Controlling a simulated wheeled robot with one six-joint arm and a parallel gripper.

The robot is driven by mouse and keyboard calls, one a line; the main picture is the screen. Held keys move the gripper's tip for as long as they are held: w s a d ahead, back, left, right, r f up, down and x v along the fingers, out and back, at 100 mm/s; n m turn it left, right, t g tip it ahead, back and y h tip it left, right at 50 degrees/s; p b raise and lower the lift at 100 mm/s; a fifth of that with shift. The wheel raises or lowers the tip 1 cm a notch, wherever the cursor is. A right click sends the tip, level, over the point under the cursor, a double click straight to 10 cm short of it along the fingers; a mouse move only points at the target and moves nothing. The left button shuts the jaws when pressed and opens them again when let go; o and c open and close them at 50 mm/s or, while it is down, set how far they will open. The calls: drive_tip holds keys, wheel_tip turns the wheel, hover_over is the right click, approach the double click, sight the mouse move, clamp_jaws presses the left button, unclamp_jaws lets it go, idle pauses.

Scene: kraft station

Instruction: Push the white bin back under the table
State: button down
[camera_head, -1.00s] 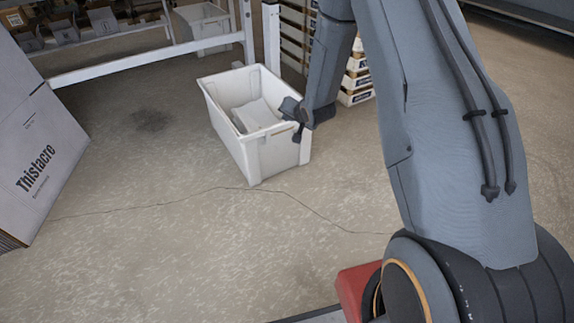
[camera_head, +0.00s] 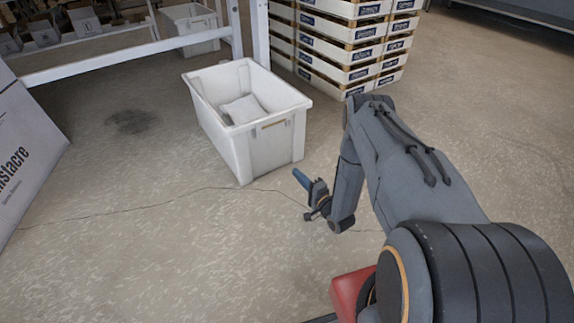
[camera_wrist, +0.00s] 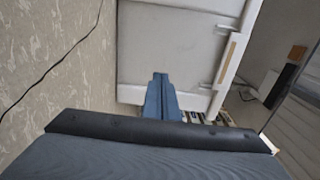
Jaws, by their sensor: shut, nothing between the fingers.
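The white bin (camera_head: 272,145) stands upright on the concrete floor, in front of the white table frame (camera_head: 130,56) and clear of it. A pale flat item lies inside the bin. In the wrist view the bin's near wall (camera_wrist: 165,45) fills the upper middle. My gripper (camera_head: 299,176) is low over the floor, to the right of and nearer than the bin, with a visible gap between them. Its blue fingers are shut and empty, and point toward the bin's near end. They also show in the wrist view (camera_wrist: 160,84).
A second white bin (camera_head: 190,28) stands under the table at the back. Stacked labelled crates (camera_head: 345,45) stand just behind and right of the bin. A large box marked "Thistacre" (camera_head: 25,160) leans in at the left. The floor at left centre is open.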

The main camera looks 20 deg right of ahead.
sight(275, 151)
drive_tip(key=b+x, duration=0.6)
drive_tip(key=x, duration=0.7)
drive_tip(key=shift+w+a, duration=0.1)
drive_tip(key=shift+w, duration=0.2)
drive_tip(key=shift+r, duration=0.1)
